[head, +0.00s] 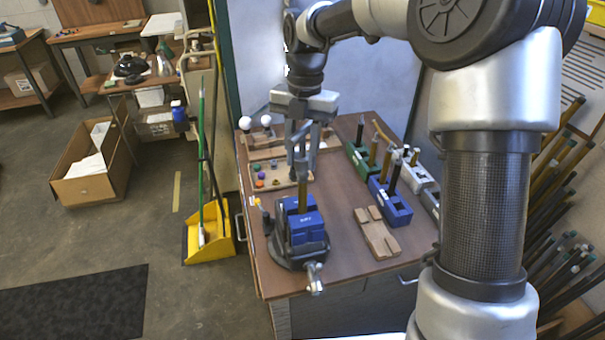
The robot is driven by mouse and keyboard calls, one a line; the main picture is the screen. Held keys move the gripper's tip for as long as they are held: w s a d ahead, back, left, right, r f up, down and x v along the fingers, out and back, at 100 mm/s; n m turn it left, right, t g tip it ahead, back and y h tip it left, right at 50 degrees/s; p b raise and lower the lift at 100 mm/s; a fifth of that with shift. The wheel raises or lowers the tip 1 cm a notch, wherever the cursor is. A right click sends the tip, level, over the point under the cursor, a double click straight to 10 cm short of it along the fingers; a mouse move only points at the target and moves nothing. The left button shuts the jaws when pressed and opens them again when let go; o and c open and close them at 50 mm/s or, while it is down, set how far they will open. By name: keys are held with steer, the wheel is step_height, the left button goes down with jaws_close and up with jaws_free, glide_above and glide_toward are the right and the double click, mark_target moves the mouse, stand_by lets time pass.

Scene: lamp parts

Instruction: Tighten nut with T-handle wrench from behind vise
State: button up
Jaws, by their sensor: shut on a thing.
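The vise (300,253) stands near the front left of the wooden table, with blue jaws (302,224). A brass-coloured tube (303,193) stands upright from the jaws. My gripper (301,160) points down just above the tube. Its fingers are shut on a slim grey thing that seems to be the T-handle wrench, in line with the tube top. The wrench's outline blends with the fingers. The nut is too small or hidden to make out, and I cannot tell whether the wrench touches it.
A wooden tray (262,184) with coloured small parts lies behind the vise. White bulbs (246,123) stand at the back left. Green (358,159), blue (397,213) and white (420,176) holders with upright rods stand to the right. A wooden fixture (377,234) lies right of the vise.

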mark_target(303, 174)
steer(key=shift+f+b, duration=0.3)
steer(key=shift+f, duration=1.05)
stand_by(1.2)
stand_by(0.9)
steer(key=m, duration=0.3)
steer(key=shift+p, duration=0.3)
steer(key=shift+m, duration=0.3)
steer(key=shift+a+m, duration=0.1)
steer(key=shift+m, duration=0.4)
steer(key=shift+w+m+t+y, duration=0.1)
steer(key=shift+m+t+y, duration=0.2)
steer(key=shift+m, duration=0.8)
steer(key=shift+w+f+m+b, duration=0.1)
steer(key=shift+m+b, duration=0.3)
steer(key=shift+m, duration=1.4)
